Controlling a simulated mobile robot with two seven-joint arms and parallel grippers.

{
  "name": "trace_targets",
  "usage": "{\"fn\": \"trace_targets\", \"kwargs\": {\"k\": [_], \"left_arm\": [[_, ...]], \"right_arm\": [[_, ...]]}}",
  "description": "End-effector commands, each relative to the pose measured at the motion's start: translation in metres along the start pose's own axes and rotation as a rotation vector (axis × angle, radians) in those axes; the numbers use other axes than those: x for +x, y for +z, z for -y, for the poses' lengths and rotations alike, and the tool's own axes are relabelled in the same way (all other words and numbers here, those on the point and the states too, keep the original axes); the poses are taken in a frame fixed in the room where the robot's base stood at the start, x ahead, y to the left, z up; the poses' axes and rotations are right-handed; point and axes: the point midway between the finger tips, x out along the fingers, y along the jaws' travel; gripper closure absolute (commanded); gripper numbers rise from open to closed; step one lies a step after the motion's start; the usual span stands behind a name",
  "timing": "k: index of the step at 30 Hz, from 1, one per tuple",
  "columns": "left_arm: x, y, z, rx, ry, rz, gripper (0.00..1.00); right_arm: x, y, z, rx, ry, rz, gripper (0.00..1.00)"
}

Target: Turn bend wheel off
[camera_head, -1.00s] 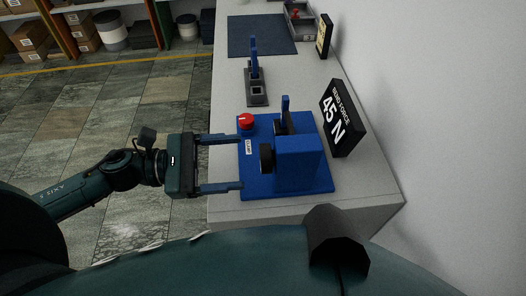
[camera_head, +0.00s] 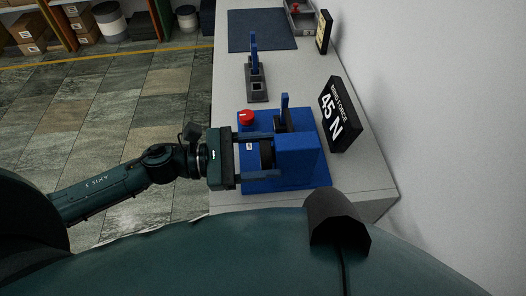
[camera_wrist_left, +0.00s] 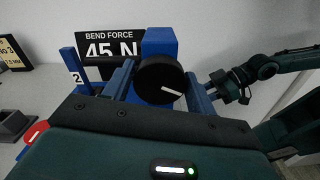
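The bend wheel (camera_head: 266,153) is a black round knob on the side of the blue bending press (camera_head: 300,158). In the left wrist view the wheel (camera_wrist_left: 156,82) faces me, with a white mark slanting on its face. My left gripper (camera_head: 268,156) is open, with one blue finger on each side of the wheel. In the left wrist view small gaps seem to show between fingers and wheel; contact is unclear. The sign (camera_head: 341,115) reads "BEND FORCE 45 N". My right arm (camera_wrist_left: 270,68) shows at the right of the left wrist view; its finger state is unclear.
A red button (camera_head: 246,117) stands on the press base beside the upper finger. A blue lever (camera_head: 285,112) rises behind the wheel. A smaller lever device (camera_head: 257,82) and a dark mat (camera_head: 262,30) are farther back. A wall bounds the bench on the right.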

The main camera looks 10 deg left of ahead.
Motion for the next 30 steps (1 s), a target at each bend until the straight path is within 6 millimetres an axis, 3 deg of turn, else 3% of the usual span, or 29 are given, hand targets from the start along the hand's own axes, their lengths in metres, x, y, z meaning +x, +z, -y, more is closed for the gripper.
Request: {"fn": "trace_targets", "kwargs": {"k": [10,16,24,30], "left_arm": [[-0.0003,0.0001,0.0001,0.000,0.000,0.000,0.72],[-0.0002,-0.0003,0.0002,-0.059,-0.001,0.001,0.73],[0.0000,0.0009,-0.0002,-0.361,-0.001,0.002,0.73],[0.0001,0.0010,-0.0002,-0.489,-0.001,0.002,0.73]], "right_arm": [[0.0003,-0.0055,-0.0004,-0.001,0.001,-0.012,0.64],[0.0011,-0.0046,-0.0001,-0.001,0.000,-0.012,0.64],[0.0006,-0.0067,0.0017,0.000,-0.004,-0.017,0.64],[-0.0003,-0.0076,0.0019,0.000,-0.004,-0.017,0.64]]}}
